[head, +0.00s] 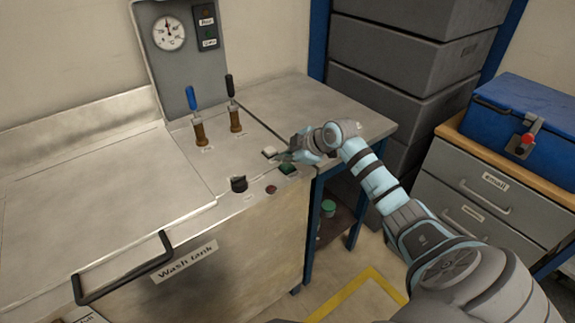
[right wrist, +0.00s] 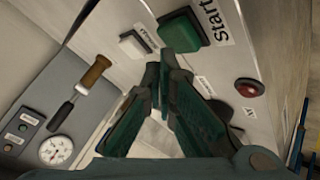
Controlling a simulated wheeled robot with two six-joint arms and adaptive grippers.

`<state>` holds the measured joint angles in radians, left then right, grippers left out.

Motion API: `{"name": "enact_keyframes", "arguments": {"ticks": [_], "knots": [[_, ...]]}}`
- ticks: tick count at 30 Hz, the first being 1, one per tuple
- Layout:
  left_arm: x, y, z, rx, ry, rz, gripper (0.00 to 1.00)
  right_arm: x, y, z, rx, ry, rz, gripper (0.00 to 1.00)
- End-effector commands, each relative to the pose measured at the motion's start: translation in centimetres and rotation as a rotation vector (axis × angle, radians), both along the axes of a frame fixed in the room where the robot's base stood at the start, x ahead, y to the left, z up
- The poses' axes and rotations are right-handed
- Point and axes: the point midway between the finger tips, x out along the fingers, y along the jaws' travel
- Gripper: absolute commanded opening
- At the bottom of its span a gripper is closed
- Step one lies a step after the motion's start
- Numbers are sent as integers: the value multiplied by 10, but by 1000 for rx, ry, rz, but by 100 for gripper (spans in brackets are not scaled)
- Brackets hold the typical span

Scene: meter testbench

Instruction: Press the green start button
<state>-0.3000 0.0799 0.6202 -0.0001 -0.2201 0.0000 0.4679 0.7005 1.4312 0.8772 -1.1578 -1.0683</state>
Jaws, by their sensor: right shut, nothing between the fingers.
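The green start button (head: 288,168) is a square button on the near right corner of the metal bench's control panel. In the right wrist view the green button (right wrist: 184,31) sits beside a "Start" label, just past my fingertips. My right gripper (head: 284,157) is shut and empty, right over the panel by the green button. In the right wrist view its fingertips (right wrist: 166,60) meet near the button's lower edge; I cannot tell whether they touch it. My left gripper is not in view.
A white button (head: 269,152), a red round button (head: 271,190) and a black knob (head: 239,184) are close by. Two levers, one with a blue handle (head: 191,98) and one with a black handle (head: 230,86), stand behind. A gauge panel (head: 169,33) rises at the back.

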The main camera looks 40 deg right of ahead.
Motion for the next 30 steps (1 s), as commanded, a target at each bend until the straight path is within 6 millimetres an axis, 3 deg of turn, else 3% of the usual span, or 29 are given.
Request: {"name": "enact_keyframes", "arguments": {"ticks": [30], "knots": [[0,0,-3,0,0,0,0,0,0,-11,0,1,0,0]]}}
